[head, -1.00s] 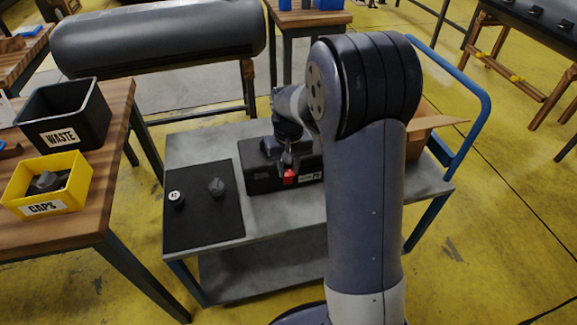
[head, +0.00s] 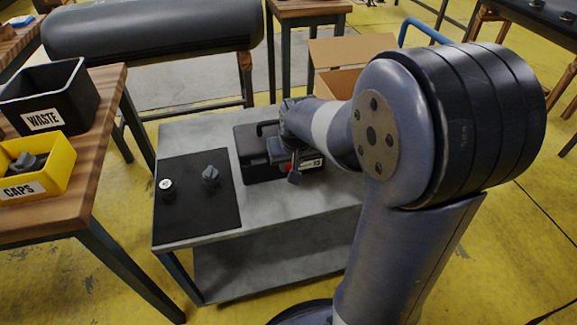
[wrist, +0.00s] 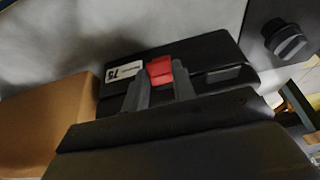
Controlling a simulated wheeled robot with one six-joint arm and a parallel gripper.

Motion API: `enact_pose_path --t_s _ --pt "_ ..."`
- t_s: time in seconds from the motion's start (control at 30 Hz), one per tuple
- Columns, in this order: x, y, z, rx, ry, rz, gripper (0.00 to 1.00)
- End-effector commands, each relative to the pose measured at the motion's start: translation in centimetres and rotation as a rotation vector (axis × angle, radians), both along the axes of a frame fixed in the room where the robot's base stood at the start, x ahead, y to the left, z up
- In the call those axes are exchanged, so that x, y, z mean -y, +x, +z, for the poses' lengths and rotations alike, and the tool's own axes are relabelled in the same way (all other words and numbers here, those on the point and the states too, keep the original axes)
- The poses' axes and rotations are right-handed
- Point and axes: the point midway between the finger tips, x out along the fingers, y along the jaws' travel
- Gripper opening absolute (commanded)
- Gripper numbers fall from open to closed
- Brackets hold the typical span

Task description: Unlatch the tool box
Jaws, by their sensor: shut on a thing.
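The black tool box (head: 247,150) stands on the cart top, partly behind my arm in the head view. Its lid looks down. In the wrist view the box (wrist: 205,50) carries a white label and a red latch (wrist: 160,68) on its front. My gripper (wrist: 160,82) has its two grey fingers on either side of the red latch, shut on it. In the head view my gripper (head: 290,168) is at the box front, and only a bit of red shows by it. Whether the latch is fastened I cannot tell.
A black mat (head: 196,205) with two knobs lies left of the box on the grey cart (head: 260,222). An open cardboard box (head: 345,80) stands behind right. A wooden table (head: 95,165) at left holds a black waste bin (head: 60,95) and a yellow caps bin (head: 50,170).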

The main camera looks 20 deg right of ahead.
Motion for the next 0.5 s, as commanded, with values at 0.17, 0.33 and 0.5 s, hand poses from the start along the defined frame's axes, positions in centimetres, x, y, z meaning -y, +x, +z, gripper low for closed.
enact_pose_path --t_s 0.17,0.33,0.5 --pt "0.0 -1.0 -1.5 0.148 0.000 0.000 0.03" --pt "0.0 -1.8 -2.1 0.276 0.000 0.000 0.03" --pt "0.0 -2.3 -2.8 0.395 0.000 0.000 0.03"
